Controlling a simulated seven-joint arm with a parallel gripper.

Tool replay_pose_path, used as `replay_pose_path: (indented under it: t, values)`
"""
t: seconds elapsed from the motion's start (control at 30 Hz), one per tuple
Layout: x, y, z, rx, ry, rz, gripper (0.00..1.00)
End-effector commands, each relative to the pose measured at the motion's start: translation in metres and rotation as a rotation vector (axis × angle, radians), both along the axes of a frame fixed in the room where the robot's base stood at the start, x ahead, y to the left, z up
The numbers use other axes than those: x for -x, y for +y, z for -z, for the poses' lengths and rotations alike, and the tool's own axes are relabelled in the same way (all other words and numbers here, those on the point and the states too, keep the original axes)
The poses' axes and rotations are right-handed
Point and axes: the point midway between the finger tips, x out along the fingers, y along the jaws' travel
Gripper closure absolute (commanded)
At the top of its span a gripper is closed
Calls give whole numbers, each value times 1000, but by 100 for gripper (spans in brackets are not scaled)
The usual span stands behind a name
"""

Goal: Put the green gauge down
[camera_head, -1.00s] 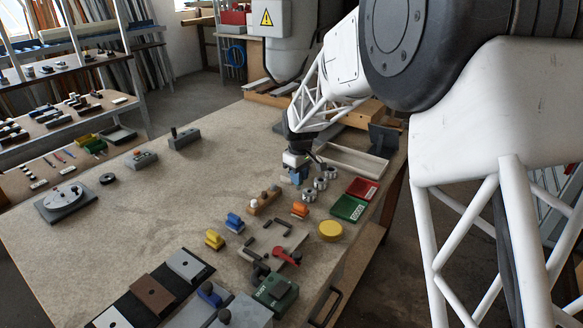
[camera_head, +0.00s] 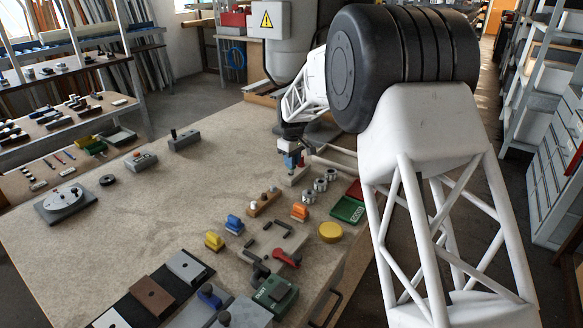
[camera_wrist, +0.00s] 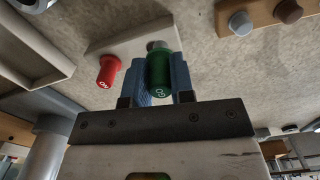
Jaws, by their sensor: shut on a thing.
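The green gauge (camera_wrist: 159,72), a dark green cylinder with a pale mark on its end, is between the blue fingers of my gripper (camera_wrist: 159,82) in the wrist view. My gripper is shut on it. Just beyond it is a pale block (camera_wrist: 113,45), with a red gauge (camera_wrist: 109,70) at its left. A grey round part shows behind the green gauge; whether they touch is unclear. In the head view my gripper (camera_head: 292,165) is over the pale block (camera_head: 297,181) near the bench's far right side. The green gauge cannot be made out there.
Several metal cylinders (camera_head: 320,184) stand close right of my gripper. A wooden block with knobs (camera_head: 263,203) and an orange-topped piece (camera_head: 300,211) are nearer. A green tray (camera_head: 348,209) lies to the right. The bench's left middle (camera_head: 170,200) is clear.

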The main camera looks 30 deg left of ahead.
Motion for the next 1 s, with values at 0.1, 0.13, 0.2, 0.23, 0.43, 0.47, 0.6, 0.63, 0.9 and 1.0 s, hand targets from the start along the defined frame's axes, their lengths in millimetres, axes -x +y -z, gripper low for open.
replay_pose_path:
  t: [0.1, 0.13, 0.2, 0.23, 0.43, 0.47, 0.6, 0.63, 0.9, 1.0]
  values:
    - [-8, 7, 2, 0, 0, 0, 100]
    - [-9, 9, 2, 0, 0, 0, 100]
    - [-11, 11, 2, 0, 0, 0, 100]
    - [-12, 11, 2, 0, 0, 0, 100]
    - [-13, 12, 2, 0, 0, 0, 100]
    - [-13, 12, 2, 0, 0, 0, 100]
    - [-13, 12, 2, 0, 0, 0, 100]
    - [-13, 12, 2, 0, 0, 0, 100]
    - [-13, 12, 25, 2, 1, 0, 100]
    - [-13, 13, 33, 0, 0, 0, 100]
